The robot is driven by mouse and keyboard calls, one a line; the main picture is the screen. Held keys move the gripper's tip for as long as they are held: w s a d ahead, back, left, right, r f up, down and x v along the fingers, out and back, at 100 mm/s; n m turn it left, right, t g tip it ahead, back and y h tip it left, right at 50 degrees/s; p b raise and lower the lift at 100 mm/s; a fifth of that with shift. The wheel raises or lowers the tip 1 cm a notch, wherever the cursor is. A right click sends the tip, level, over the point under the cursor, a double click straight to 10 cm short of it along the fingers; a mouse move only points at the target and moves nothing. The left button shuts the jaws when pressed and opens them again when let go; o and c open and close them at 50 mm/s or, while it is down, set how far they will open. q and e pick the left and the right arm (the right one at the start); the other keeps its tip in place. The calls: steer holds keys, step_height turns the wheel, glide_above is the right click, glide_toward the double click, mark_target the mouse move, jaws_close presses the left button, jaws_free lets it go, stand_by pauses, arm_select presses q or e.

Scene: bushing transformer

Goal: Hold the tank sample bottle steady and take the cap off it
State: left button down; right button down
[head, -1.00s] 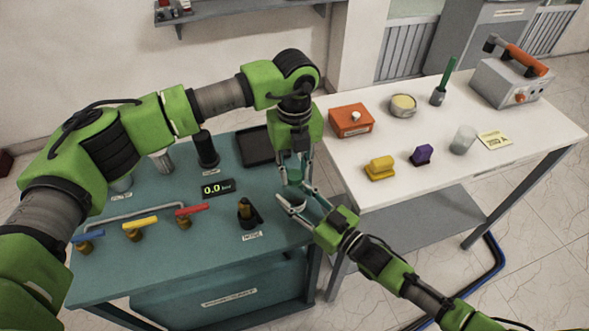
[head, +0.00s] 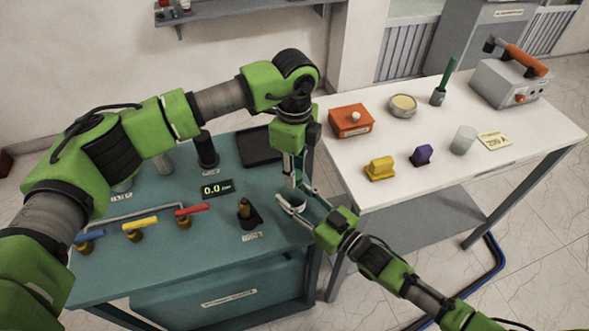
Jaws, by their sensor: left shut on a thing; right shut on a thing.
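The tank sample bottle (head: 295,199) is at the right edge of the teal bench, mostly hidden between fingers. My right gripper (head: 292,203) reaches in from the lower right and is shut on the bottle from the side. My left gripper (head: 295,178) points straight down directly above it, shut on the cap at the bottle's top. The cap itself is hidden by the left fingers. I cannot tell whether the cap is still seated on the bottle.
The teal bench (head: 190,262) carries blue, yellow and red valve handles, a pressure display (head: 217,189), a small dark fitting (head: 247,212) and a black tray (head: 256,147).

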arm_select(q)
steer(key=shift+r, duration=0.15)
steer(key=shift+r, duration=0.95)
steer(key=shift+r, duration=0.1)
steer(key=shift+r, duration=1.9)
arm_select(e)
steer(key=c, duration=1.2)
jaws_free()
steer(key=v, duration=1.2)
